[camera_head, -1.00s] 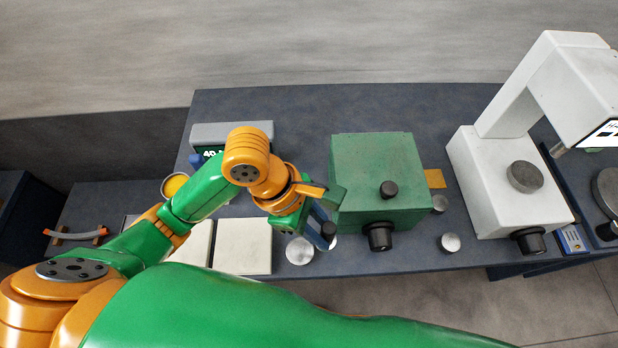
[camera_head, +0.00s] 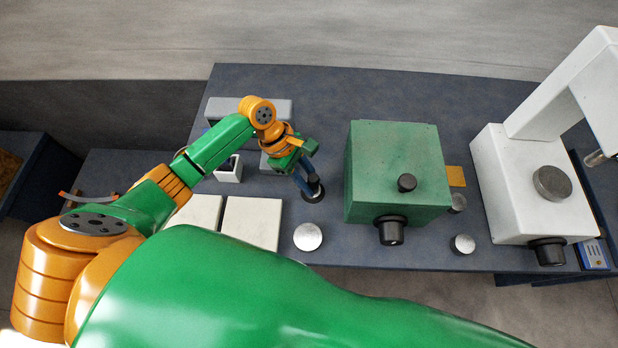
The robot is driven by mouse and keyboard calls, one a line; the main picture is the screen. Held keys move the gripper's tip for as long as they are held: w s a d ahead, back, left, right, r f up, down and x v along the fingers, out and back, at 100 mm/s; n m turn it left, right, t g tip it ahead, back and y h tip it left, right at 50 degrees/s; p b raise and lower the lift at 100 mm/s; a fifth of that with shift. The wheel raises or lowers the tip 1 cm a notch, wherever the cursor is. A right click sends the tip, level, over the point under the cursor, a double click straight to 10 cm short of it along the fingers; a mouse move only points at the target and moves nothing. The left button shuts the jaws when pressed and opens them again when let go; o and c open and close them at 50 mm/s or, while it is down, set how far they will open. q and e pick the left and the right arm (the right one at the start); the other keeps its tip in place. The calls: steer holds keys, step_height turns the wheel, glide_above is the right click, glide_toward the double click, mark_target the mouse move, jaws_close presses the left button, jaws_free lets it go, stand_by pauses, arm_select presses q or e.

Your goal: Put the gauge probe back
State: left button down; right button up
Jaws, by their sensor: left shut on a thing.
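My left gripper (camera_head: 307,182) is over the table, left of the green box. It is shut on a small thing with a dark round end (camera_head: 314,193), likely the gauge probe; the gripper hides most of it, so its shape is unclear. A long grey unit (camera_head: 278,108) stands at the back left, partly behind my left arm; it may be the gauge readout. A small white open-topped holder (camera_head: 229,172) stands left of the gripper. A grey block shows partly behind the gripper. My right gripper is out of view.
The green box (camera_head: 396,165) with black knobs stands close to the gripper's right. A white machine (camera_head: 510,205) stands farther right. White plates (camera_head: 250,222) and a silver disc (camera_head: 308,237) lie at the front. The table (camera_head: 340,90) is clear behind the green box.

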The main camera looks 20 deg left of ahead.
arm_select(q)
steer(key=c, duration=0.6)
jaws_free()
steer(key=shift+c, duration=0.2)
steer(key=v, duration=1.2)
